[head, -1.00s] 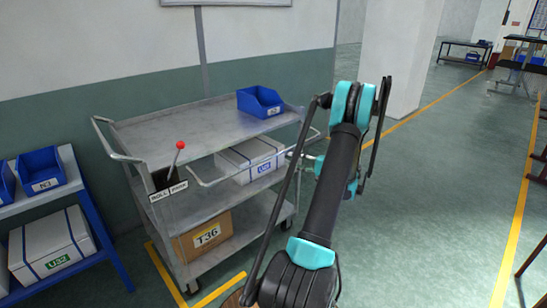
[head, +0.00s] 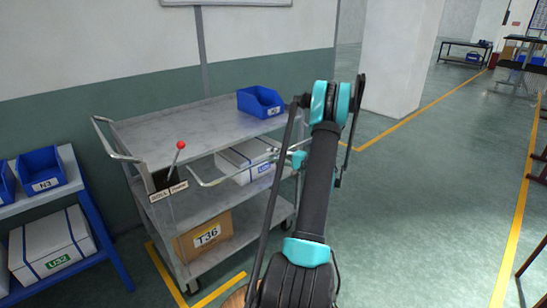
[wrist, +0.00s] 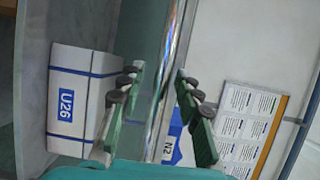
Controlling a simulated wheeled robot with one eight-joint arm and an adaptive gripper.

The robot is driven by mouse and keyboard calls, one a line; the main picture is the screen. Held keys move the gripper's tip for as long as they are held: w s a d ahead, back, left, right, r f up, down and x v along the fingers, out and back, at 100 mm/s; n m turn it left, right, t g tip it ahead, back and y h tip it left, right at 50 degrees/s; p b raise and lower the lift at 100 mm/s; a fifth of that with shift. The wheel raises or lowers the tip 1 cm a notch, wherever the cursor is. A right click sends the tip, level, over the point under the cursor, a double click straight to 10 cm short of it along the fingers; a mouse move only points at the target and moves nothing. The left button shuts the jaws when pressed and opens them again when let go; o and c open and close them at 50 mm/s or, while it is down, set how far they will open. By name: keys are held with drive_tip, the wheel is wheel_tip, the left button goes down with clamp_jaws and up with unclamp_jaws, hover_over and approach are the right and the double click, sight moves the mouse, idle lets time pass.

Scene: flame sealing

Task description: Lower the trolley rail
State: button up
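The grey trolley (head: 150,133) has three shelves and stands against the wall. Its trolley rail (head: 228,175), a thin metal bar, sticks out in front of the middle shelf, raised above that shelf's surface. My gripper (head: 274,153) is at the right part of the rail, partly hidden by my arm. In the wrist view the shiny rail (wrist: 168,80) runs between the two open fingers of my gripper (wrist: 160,77), with a gap visible on each side. A red-knobbed lever (head: 180,146) stands at the trolley's left end by a label plate (head: 168,191).
A blue bin (head: 260,102) sits on the top shelf. The white box U26 (wrist: 83,100) is on the middle shelf, and carton T36 (head: 204,238) is below. A blue rack (head: 88,195) stands at left.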

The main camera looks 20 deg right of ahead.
clamp_jaws()
drive_tip(key=shift+r+g+h, duration=0.3)
drive_tip(key=shift+r+g, duration=0.2)
drive_tip(key=shift+r, duration=0.3)
drive_tip(key=shift+s+r, duration=0.1)
drive_tip(key=shift+r, duration=0.7)
drive_tip(key=shift+d, duration=0.1)
